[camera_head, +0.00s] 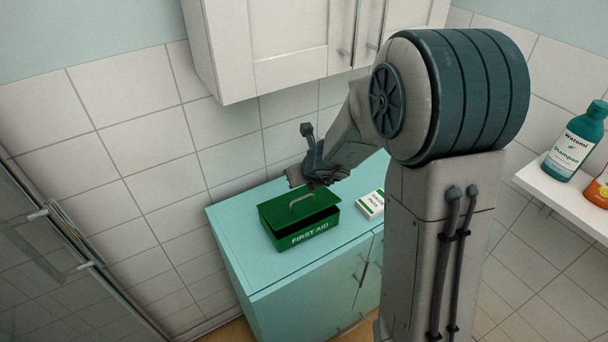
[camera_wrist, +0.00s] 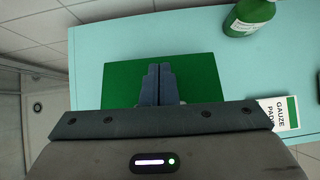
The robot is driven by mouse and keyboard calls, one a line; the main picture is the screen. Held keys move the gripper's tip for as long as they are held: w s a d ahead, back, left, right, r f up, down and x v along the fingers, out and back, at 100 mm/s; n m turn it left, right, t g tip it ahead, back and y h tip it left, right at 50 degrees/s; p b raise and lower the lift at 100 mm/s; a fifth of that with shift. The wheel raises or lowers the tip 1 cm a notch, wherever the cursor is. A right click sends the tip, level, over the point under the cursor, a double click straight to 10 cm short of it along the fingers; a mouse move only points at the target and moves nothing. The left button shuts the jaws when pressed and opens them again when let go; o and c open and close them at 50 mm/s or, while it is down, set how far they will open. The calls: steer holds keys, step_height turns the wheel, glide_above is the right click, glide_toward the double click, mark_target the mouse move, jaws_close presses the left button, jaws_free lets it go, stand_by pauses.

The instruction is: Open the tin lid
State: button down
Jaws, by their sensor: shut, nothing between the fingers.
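The green first-aid tin (camera_head: 312,233) stands on the turquoise counter, its white FIRST AID lettering facing front. A dark gap shows between the lid and the front wall, so the lid looks slightly raised. My gripper (camera_head: 312,183) is at the tin's back edge, close to the lid; I cannot tell whether it touches. In the wrist view my gripper (camera_wrist: 158,70) has its two fingers together, empty, in front of the green lid (camera_wrist: 120,82). The handle is not visible there.
A gauze pads box (camera_head: 371,204) lies right of the tin on the turquoise counter (camera_head: 240,245). A green bottle (camera_wrist: 243,18) shows in the wrist view. White wall cabinets (camera_head: 270,45) hang above. A shelf at right holds a shampoo bottle (camera_head: 575,145).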

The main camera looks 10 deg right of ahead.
steer(key=shift+w+a+f, duration=0.1)
steer(key=shift+w+a, duration=0.1)
steer(key=shift+w, duration=0.15)
steer(key=shift+s, duration=0.35)
steer(key=shift+w+d, duration=0.15)
stand_by(0.6)
